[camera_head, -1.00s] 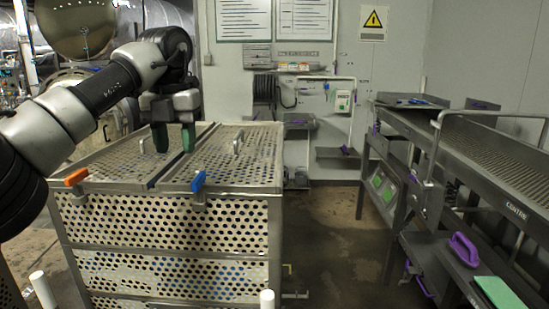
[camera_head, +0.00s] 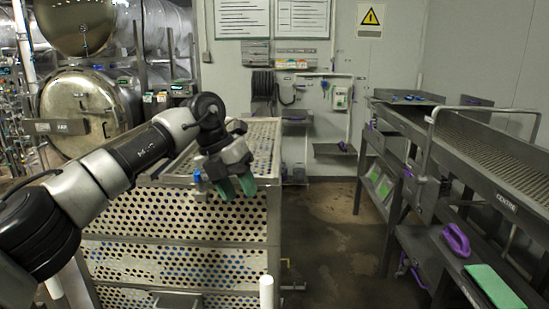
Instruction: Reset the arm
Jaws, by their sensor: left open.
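My left arm (camera_head: 130,160) comes in from the left edge and reaches over the front of a perforated metal basket cart. My left gripper (camera_head: 236,188), with green fingertips, hangs at the cart's front top edge. Its fingers point down and are apart, with nothing seen between them. The cart (camera_head: 180,215) has a perforated lid and front. A blue handle (camera_head: 198,177) on its front edge shows just left of the gripper. The arm hides the left part of the lid. My right gripper is not in view.
A round autoclave door (camera_head: 82,112) is at the left back. A steel conveyor table (camera_head: 470,150) runs along the right. Its lower shelf holds a purple handled object (camera_head: 457,240) and a green pad (camera_head: 494,286). The floor (camera_head: 345,240) between cart and table is clear.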

